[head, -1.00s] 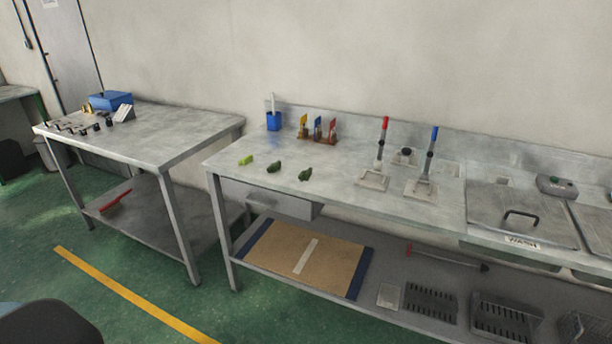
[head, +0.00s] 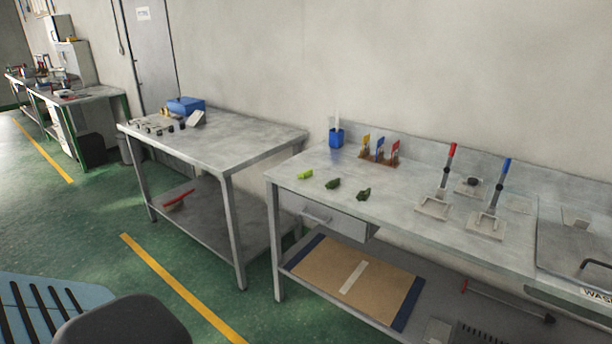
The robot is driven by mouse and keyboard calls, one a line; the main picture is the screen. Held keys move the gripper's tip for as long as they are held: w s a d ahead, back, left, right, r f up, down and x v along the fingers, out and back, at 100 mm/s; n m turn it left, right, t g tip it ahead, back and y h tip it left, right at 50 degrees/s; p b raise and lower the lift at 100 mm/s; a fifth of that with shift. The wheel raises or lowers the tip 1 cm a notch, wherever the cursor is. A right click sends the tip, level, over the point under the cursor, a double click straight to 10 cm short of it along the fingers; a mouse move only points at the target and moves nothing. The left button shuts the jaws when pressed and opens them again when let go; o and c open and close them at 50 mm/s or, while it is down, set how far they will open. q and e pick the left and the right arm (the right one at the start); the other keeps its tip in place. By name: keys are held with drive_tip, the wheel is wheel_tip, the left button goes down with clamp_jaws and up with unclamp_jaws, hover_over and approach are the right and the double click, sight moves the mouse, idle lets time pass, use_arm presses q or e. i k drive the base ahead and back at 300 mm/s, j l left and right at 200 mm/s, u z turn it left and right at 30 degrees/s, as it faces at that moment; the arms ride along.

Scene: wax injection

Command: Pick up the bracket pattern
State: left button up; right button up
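Three small green pieces lie in a row near the front left of the right-hand metal bench (head: 400,215): a bright lime one (head: 305,174), a dark green one (head: 333,184) and another dark green one (head: 364,194). They are too small for me to tell which is the bracket pattern. Neither of my grippers shows in the head view.
A blue cup (head: 336,138), a rack with coloured tags (head: 380,150) and two lever tools, red-handled (head: 444,178) and blue-handled (head: 496,195), stand behind. Another metal table (head: 215,137) is to the left. A dark chair-like shape (head: 120,322) is at lower left; green floor lies clear beyond it.

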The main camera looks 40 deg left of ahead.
sight(304, 175)
drive_tip(key=i+j, duration=0.2)
drive_tip(key=j, duration=0.2)
drive_tip(key=i+j, duration=0.25)
drive_tip(key=j, duration=0.2)
drive_tip(key=i+j, duration=0.2)
drive_tip(key=j, duration=0.2)
drive_tip(key=i+j, duration=0.2)
drive_tip(key=j, duration=0.25)
drive_tip(key=i+j, duration=0.2)
drive_tip(key=j, duration=0.2)
drive_tip(key=i+j, duration=0.25)
drive_tip(key=j, duration=0.2)
drive_tip(key=u, duration=0.05)
